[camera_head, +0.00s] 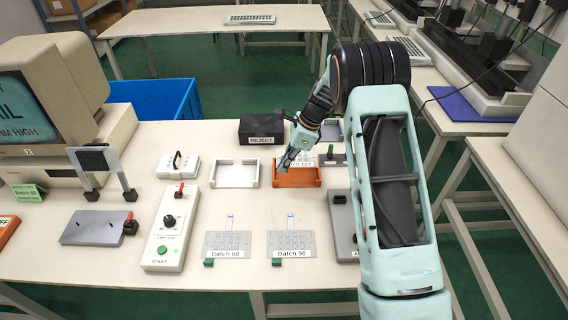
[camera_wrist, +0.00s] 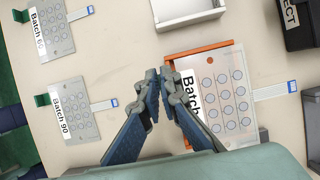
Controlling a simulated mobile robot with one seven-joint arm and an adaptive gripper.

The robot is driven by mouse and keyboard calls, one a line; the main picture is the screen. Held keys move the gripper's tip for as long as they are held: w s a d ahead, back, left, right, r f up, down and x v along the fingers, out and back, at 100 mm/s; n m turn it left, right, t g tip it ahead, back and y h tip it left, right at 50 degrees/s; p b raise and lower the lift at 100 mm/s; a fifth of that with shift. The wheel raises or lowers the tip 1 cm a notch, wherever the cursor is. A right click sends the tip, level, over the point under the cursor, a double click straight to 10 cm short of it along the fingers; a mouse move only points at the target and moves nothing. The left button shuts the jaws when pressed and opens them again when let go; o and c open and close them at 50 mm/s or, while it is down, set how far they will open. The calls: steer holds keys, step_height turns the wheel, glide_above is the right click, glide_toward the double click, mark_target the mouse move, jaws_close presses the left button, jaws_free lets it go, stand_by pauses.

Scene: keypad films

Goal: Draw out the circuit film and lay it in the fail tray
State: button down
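The circuit film, labelled Batch 120 (camera_wrist: 232,105), is a pale sheet with round pads and a tail that reaches past the orange tray's far wall. It also shows in the head view (camera_head: 304,162). It is over the orange tray (camera_head: 298,180), whose rim shows in the wrist view (camera_wrist: 205,52). It looks larger than the other films, as if a little above the tray floor. My gripper (camera_wrist: 159,78) has its fingers nearly together at the film's label-end corner. It appears shut on the film's edge there; the grip point is hidden. It also shows in the head view (camera_head: 284,166).
An empty white tray (camera_head: 237,186) stands left of the orange one. A black REJECT box (camera_head: 262,131) is behind. Batch 60 (camera_head: 231,243) and Batch 90 (camera_head: 291,243) films lie in front. A START box (camera_head: 170,235) stands left. A monitor (camera_head: 60,90) reads FAIL.

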steer(key=b, duration=0.4)
glide_above(280, 190)
steer(key=d, duration=0.1)
steer(key=shift+w+d+f, duration=0.1)
steer(key=shift+f, duration=1.65)
steer(key=shift+w+d+f, duration=0.1)
steer(key=shift+f, duration=1.65)
steer(key=shift+s+f, duration=0.1)
steer(key=shift+s+d+f, duration=0.1)
steer(key=shift+s+f, duration=0.15)
steer(key=shift+f, duration=0.25)
steer(key=shift+w+f, duration=0.2)
steer(key=c, duration=2.1)
jaws_free()
steer(key=shift+w+r, duration=0.1)
steer(key=shift+r, duration=0.1)
steer(key=shift+r, duration=0.1)
steer(key=v, duration=1.1)
steer(key=shift+d+r, duration=0.2)
steer(key=shift+r, duration=0.15)
